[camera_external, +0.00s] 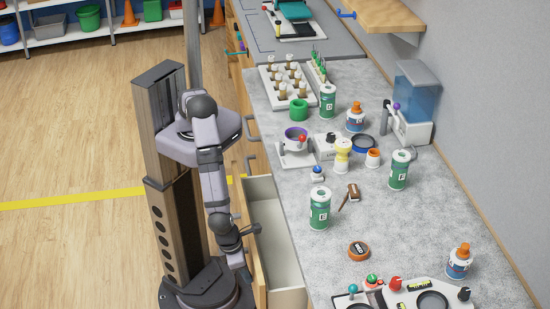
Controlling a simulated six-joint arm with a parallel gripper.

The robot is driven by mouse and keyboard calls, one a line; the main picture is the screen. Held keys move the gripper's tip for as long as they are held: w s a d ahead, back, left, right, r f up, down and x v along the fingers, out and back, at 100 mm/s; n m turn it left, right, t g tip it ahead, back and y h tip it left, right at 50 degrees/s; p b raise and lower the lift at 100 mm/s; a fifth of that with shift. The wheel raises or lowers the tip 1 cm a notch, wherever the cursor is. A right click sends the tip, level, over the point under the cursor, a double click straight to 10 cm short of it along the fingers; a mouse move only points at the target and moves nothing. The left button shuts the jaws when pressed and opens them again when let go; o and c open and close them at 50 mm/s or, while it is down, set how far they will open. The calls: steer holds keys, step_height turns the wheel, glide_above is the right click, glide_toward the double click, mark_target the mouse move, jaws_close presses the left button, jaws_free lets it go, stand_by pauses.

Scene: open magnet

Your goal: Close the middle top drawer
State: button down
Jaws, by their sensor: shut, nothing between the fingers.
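One drawer (284,246) in the wooden counter front stands pulled out toward the left, its pale, empty inside showing. Its wooden front panel (256,250) faces left, and its handle cannot be made out behind my arm. My gripper (246,273) is low beside the outer side of this front panel, shut with nothing in it. I cannot tell whether its tips touch the panel. A dark part of my wrist stands out over the panel's top edge.
Closed drawers with grey bow handles (251,164) lie farther back along the counter. The grey countertop (290,215) holds green-labelled canisters (319,208), a hammer (349,196), a scale (296,147) and a vial rack (283,88). The floor (70,150) to the left is clear.

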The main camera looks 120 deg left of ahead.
steer(key=w+a, duration=0.7)
steer(key=shift+w+a, duration=0.25)
